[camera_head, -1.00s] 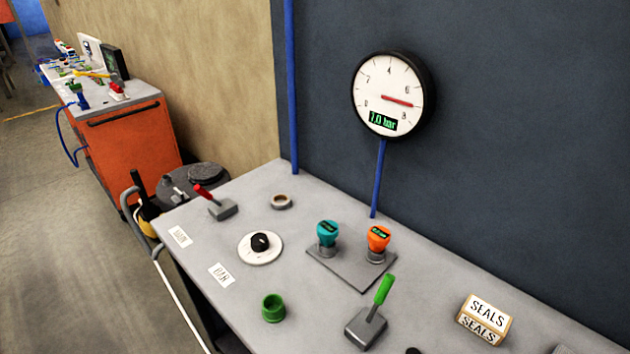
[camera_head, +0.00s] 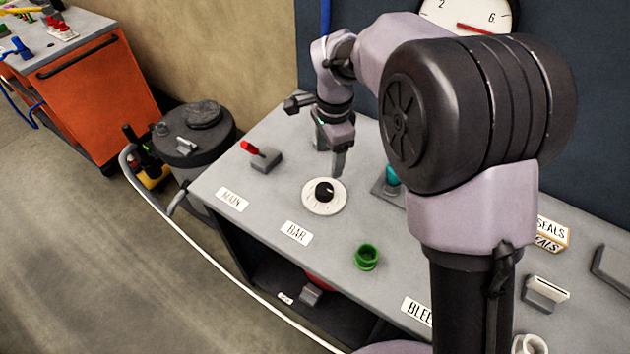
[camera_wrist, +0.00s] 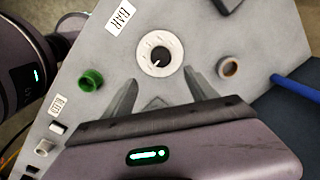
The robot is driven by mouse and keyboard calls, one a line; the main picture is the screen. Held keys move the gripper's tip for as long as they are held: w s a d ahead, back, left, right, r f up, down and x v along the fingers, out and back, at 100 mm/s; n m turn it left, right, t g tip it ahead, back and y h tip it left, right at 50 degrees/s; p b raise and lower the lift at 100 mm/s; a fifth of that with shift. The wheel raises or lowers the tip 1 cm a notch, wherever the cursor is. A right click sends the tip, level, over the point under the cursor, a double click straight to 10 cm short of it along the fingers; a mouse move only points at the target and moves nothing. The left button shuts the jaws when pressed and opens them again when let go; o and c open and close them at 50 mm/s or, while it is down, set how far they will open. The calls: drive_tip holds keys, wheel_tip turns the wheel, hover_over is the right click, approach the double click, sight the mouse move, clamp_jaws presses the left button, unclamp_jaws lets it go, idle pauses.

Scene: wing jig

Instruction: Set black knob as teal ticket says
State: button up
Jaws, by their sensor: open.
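The black knob (camera_head: 324,190) sits on a round white dial on the grey bench, beside the BAR label (camera_head: 297,233). A white mark shows on the knob (camera_wrist: 160,58) in the wrist view; the dial's markings are too small to read. My gripper (camera_head: 339,160) is above the bench, just behind and right of the knob. In the wrist view its two fingers (camera_wrist: 160,92) are spread apart and empty, with the knob beyond their tips. A teal-topped device (camera_head: 392,176) is mostly hidden by my arm. I see no readable teal ticket.
A red-handled lever (camera_head: 262,156) stands left of the knob, and a green cup (camera_head: 367,257) stands front right. The wall gauge (camera_head: 468,14) is partly cut off. A SEALS box (camera_head: 551,236) stands at right.

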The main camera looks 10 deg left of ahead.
sight(325, 189)
drive_tip(key=f+b, duration=0.1)
drive_tip(key=f, duration=0.3)
drive_tip(key=f+b, duration=0.1)
drive_tip(key=f, duration=0.3)
drive_tip(key=f+b, duration=0.1)
drive_tip(key=f, duration=0.4)
drive_tip(key=shift+w+a, duration=0.35)
drive_tip(key=shift+c, duration=0.2)
drive_tip(key=c, duration=1.4)
drive_tip(key=shift+o, duration=0.4)
